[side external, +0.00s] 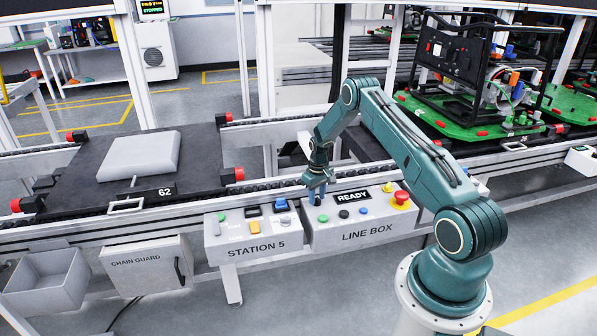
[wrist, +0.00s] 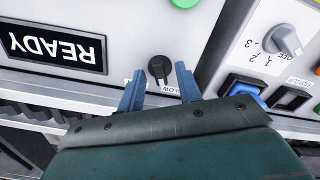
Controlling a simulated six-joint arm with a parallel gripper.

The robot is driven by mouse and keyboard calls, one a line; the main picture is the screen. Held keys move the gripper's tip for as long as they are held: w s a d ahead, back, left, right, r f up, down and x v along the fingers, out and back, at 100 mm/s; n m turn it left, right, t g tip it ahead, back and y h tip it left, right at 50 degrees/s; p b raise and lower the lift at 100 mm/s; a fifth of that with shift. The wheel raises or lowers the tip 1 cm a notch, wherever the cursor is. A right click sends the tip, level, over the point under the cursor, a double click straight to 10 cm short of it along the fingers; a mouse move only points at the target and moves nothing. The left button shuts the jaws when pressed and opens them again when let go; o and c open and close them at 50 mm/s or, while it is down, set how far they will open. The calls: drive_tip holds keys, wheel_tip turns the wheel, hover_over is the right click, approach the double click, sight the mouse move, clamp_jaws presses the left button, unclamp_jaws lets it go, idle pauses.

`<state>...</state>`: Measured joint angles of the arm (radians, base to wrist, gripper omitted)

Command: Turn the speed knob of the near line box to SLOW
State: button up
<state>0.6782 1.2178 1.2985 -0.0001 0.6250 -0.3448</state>
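The line box (side external: 328,240) is the grey box with a READY display, several coloured buttons and a red mushroom button. Its small black knob (wrist: 160,69) shows in the wrist view, with a partly covered label ending in "LOW" (wrist: 172,89) near it. I cannot read the knob's setting. My gripper (wrist: 160,82) is open and empty, with one blue finger to each side of the knob's line. The knob sits just beyond the fingertips, and contact is not visible. In the side view my gripper (side external: 317,194) points down over the box's back left corner and hides the knob.
The STATION 5 box (side external: 254,247) stands directly left, with a grey dial (wrist: 287,40) and lit buttons. The READY display (side external: 352,197) is right of my gripper. A red mushroom button (side external: 401,198) stands up at the box's right end. The conveyor rail runs behind.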

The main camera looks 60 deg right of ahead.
sight(317, 198)
drive_tip(key=shift+r, duration=0.15)
wheel_tip(317, 198, up, 14)
drive_tip(key=shift+f, duration=0.25)
idle(0.3)
drive_tip(key=shift+r, duration=0.1)
drive_tip(key=s+a+r+n+t+h, duration=0.1)
drive_tip(key=s+a+r, duration=0.1)
drive_tip(key=a+r, duration=0.9)
drive_tip(key=s+a+r+n+t, duration=0.1)
drive_tip(key=s+a+r, duration=0.1)
drive_tip(key=a+r, duration=0.9)
drive_tip(key=s+a+r+t, duration=0.1)
drive_tip(key=s+a+r, duration=0.1)
drive_tip(key=s+a, duration=0.2)
drive_tip(key=s+a+r+n+t, duration=0.1)
drive_tip(key=s+a, duration=0.3)
drive_tip(key=s, duration=0.6)
drive_tip(key=s+a+r+t+y, duration=0.1)
drive_tip(key=s+a+r, duration=0.2)
drive_tip(key=s+a, duration=0.2)
drive_tip(key=s, duration=0.3)
drive_tip(key=shift+n+t, duration=0.3)
drive_tip(key=shift+n, duration=0.1)
